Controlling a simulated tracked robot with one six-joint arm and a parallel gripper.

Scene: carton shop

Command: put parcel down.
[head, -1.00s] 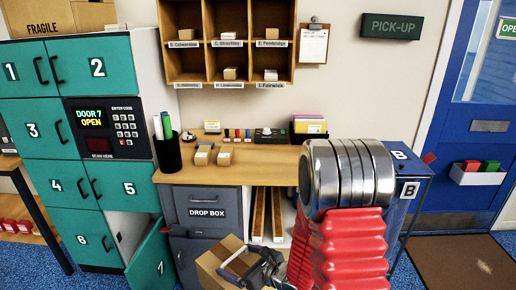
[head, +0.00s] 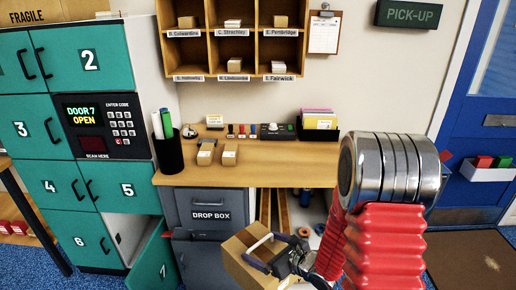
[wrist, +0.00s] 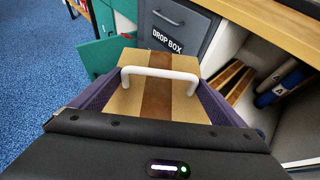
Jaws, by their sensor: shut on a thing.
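The parcel (head: 246,262) is a brown cardboard box with a darker tape strip and a white handle (head: 258,243) on top. It also shows in the wrist view (wrist: 185,107), below the white handle there. My gripper (head: 283,262) is shut on the parcel at its handle end, and the parcel hangs tilted in front of the grey drop box cabinet (head: 209,213). In the wrist view my purple fingers flank the parcel on both sides. The parcel's underside is hidden.
The wooden counter (head: 285,174) above holds small parcels, a pen cup (head: 168,147) and a card tray (head: 318,127). The teal lockers (head: 78,70) stand at left, with door 7 (head: 152,258) open. Blue floor (wrist: 40,75) is clear at left in the wrist view.

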